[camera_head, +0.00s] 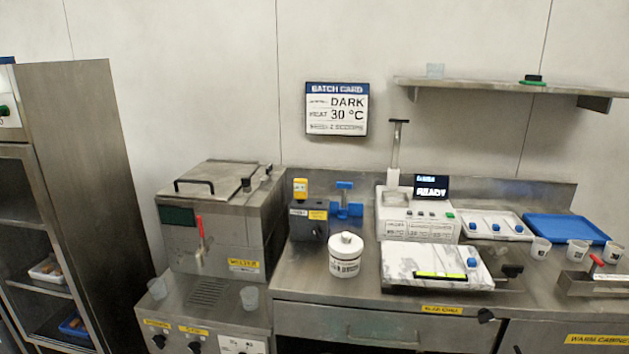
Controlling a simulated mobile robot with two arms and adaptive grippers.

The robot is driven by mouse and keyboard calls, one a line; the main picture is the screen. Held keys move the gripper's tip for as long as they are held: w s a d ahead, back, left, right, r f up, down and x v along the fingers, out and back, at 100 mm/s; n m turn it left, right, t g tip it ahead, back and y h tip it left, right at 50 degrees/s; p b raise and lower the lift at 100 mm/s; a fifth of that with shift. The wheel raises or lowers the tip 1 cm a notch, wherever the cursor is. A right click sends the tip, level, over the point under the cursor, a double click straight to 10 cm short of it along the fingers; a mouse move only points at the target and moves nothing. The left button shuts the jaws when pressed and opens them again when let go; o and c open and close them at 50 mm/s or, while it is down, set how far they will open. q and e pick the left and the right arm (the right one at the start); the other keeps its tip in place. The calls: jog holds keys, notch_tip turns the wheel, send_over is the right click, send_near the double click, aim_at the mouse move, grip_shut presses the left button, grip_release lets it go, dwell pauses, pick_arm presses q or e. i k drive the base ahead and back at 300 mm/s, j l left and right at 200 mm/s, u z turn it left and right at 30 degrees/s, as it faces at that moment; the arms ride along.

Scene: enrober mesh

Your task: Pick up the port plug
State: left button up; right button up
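I cannot tell for certain which object is the port plug. A small black piece with a green base (533,79) sits on the wall shelf. Small blue knobbed pieces (496,228) stand in a white tray on the right of the counter. Another blue knobbed piece (472,263) is on the marble-look slab (410,263). A blue T-shaped piece (345,186) stands at a blue holder by the back wall. A dark knob-like piece (511,271) is at the slab's right side. Neither of my grippers is in view.
A steel melter (215,225) stands left, with cups (249,297) before it. A lidded white jar (345,258) stands near the counter's front. A control unit (418,215) reads READY. A blue tray (565,229) and several cups are right. Some bare counter (300,270) shows left of the jar.

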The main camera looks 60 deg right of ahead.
aim_at(246, 182)
jog(key=i+z, duration=0.1)
jog(key=z, duration=2.25)
jog(key=j+z, duration=0.45)
jog(key=j, duration=0.3)
jog(key=j+z, duration=0.5)
jog(key=j, duration=0.25)
